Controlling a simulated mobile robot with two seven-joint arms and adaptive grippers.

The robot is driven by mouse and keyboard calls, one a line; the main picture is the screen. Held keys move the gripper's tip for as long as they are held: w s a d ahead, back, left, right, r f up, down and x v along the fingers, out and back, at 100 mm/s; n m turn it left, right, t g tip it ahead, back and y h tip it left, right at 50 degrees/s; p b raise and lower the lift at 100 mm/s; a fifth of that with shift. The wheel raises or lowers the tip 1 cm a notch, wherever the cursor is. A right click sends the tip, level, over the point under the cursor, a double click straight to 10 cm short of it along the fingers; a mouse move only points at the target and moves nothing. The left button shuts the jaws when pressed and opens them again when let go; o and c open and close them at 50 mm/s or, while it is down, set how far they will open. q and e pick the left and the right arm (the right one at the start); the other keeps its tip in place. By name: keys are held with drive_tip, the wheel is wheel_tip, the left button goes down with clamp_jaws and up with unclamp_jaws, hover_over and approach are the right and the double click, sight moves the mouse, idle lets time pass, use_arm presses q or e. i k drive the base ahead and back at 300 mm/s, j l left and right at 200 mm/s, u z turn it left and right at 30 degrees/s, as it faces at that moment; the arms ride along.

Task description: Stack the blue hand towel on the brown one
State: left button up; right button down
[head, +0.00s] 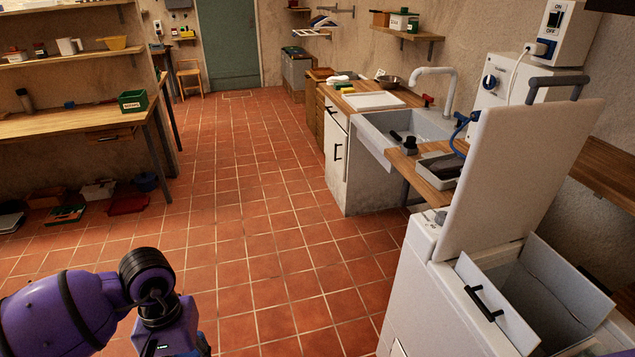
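I cannot make out a blue hand towel or a brown hand towel for certain. Small cloth-like items (323,22), partly bluish, are at a white wall rack at the far back, too small to identify. My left arm, purple and black, comes in at the bottom left. Its gripper is cut off by the lower edge of the picture.
A white top-loading machine (415,283) with its lid (515,165) raised stands at the right front. Behind it are a sink (385,133) and wooden counter. A wooden workbench (60,124) stands left, with items on the floor beneath. The tiled floor (235,190) between is clear.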

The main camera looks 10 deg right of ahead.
sight(446, 164)
drive_tip(key=i, duration=4.15)
drive_tip(key=i+j+z, duration=0.1)
drive_tip(key=i+z, duration=0.15)
drive_tip(key=i, duration=0.25)
drive_tip(key=i+j+z, duration=0.25)
drive_tip(key=i, duration=0.25)
drive_tip(key=l+z, duration=0.1)
drive_tip(key=z, duration=2.9)
